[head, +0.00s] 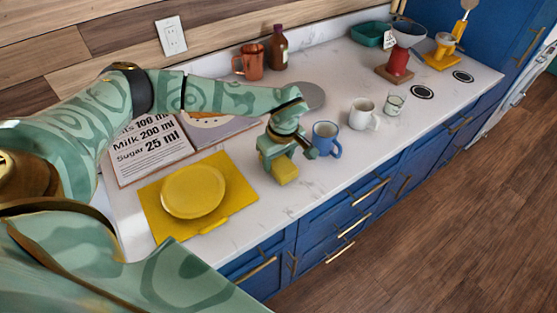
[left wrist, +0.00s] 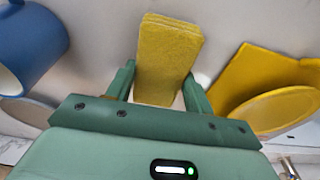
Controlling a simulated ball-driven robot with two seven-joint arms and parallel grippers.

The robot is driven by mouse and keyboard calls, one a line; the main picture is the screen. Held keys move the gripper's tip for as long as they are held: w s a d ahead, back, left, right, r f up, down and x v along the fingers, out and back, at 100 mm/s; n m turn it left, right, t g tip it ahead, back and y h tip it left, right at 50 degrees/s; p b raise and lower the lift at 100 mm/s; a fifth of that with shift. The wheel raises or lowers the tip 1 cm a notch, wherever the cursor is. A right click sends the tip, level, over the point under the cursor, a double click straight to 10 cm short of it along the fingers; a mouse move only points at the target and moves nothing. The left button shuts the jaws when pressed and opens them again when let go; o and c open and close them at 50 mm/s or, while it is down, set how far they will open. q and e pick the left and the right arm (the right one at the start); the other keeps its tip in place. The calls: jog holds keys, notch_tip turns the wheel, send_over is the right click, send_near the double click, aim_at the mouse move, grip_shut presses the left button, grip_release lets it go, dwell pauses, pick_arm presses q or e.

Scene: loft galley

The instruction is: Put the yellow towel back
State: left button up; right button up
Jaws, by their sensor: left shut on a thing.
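The yellow towel (head: 285,170) is a small folded block. My left gripper (head: 281,158) is shut on it, low over the white counter between a yellow plate and a blue mug. In the left wrist view the towel (left wrist: 168,60) stands out between the two fingers of the left gripper (left wrist: 158,92), its layered edge showing. I cannot tell whether it touches the counter. My right gripper is not in view.
The yellow plate (head: 193,191) lies on a yellow mat (head: 243,188) to the left. The blue mug (head: 326,140) stands close on the right, with a white mug (head: 362,114) and a glass (head: 393,104) beyond. An open recipe book (head: 150,150) lies behind. The front counter is clear.

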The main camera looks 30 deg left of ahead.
aim_at(282, 165)
pick_arm(q)
jog(key=shift+f, duration=0.35)
jog(key=o, duration=0.9)
jog(key=shift+f, duration=0.1)
jog(key=r, duration=0.4)
jog(key=d+r+p, duration=0.1)
jog(key=r, duration=0.3)
jog(key=r+p, duration=0.1)
jog(key=r, duration=0.3)
jog(key=shift+s+d+r, duration=0.15)
jog(key=shift+s+d, duration=0.15)
jog(key=shift+d, duration=0.05)
